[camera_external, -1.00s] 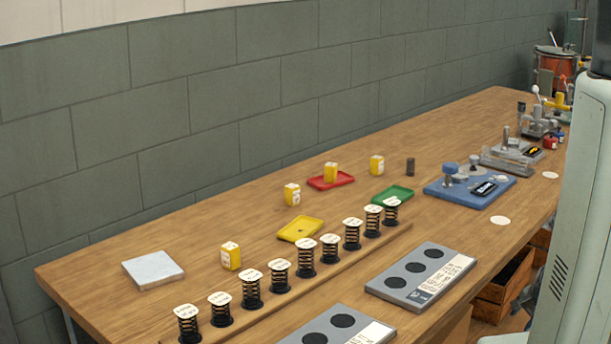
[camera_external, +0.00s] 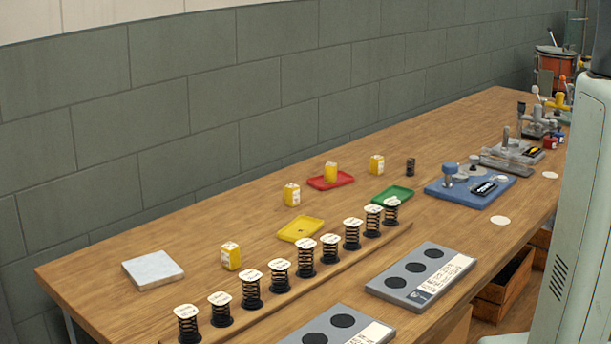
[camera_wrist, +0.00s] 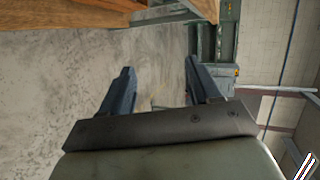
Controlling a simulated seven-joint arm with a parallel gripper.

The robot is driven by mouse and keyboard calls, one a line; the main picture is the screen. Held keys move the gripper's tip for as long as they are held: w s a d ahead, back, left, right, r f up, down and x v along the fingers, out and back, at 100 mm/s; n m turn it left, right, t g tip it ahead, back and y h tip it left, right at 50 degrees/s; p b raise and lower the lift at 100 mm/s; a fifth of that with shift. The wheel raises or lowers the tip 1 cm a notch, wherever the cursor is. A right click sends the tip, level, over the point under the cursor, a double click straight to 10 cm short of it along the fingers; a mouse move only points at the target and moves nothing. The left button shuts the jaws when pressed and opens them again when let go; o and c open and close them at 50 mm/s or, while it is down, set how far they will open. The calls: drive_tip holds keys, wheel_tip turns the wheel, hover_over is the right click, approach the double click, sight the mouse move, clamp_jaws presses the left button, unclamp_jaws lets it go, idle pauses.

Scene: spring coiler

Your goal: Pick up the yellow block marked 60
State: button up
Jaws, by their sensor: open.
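Several yellow blocks with white labels stand on the wooden bench in the external view. One (camera_external: 231,256) is near the left, between the pale square plate and the row of springs. One (camera_external: 292,195) stands behind the yellow tray, one (camera_external: 331,173) is on the red tray, and one (camera_external: 377,165) is farther right. Their label marks are too small to read, so I cannot tell which is marked 60. My gripper (camera_wrist: 160,90) is open and empty in the wrist view, over bare concrete floor away from the blocks. It does not show in the external view.
A row of labelled black springs (camera_external: 305,252) runs along a wooden rail before the blocks. Yellow (camera_external: 312,236), red (camera_external: 345,183) and green (camera_external: 404,190) trays, a pale plate (camera_external: 136,274), grey boards (camera_external: 462,264) and a blue fixture (camera_external: 505,186) share the bench. Its back left is clear.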

drive_tip(key=w+a+r+n, duration=0.1)
drive_tip(key=a+r, duration=0.2)
drive_tip(key=r, duration=0.1)
drive_tip(key=w+a+r+n+t, duration=0.1)
drive_tip(key=w+a+r+n, duration=0.1)
drive_tip(key=r, duration=0.3)
drive_tip(key=w+a+r+n+t+h, duration=0.1)
drive_tip(key=w+a+r, duration=0.1)
drive_tip(key=a+r, duration=0.2)
drive_tip(key=shift+w+a+r+n, duration=0.15)
drive_tip(key=shift+w+r+n, duration=0.1)
drive_tip(key=shift+r+n, duration=0.2)
drive_tip(key=w+a+r+n+g+y, duration=0.1)
drive_tip(key=w+a+n+y, duration=0.15)
drive_tip(key=a, duration=0.85)
drive_tip(key=w+a+r+n+y, duration=0.1)
drive_tip(key=w+a+n, duration=0.25)
drive_tip(key=a, duration=0.85)
drive_tip(key=a+r+n+g+y, duration=0.1)
drive_tip(key=a+n+g+y, duration=0.35)
drive_tip(key=a, duration=1.85)
drive_tip(key=n+g, duration=0.8)
drive_tip(key=n, duration=0.9)
approach(292, 186)
drive_tip(key=shift+t, duration=0.35)
drive_tip(key=f, duration=1)
drive_tip(key=shift+w+a+f, duration=0.3)
drive_tip(key=shift+a+f, duration=0.05)
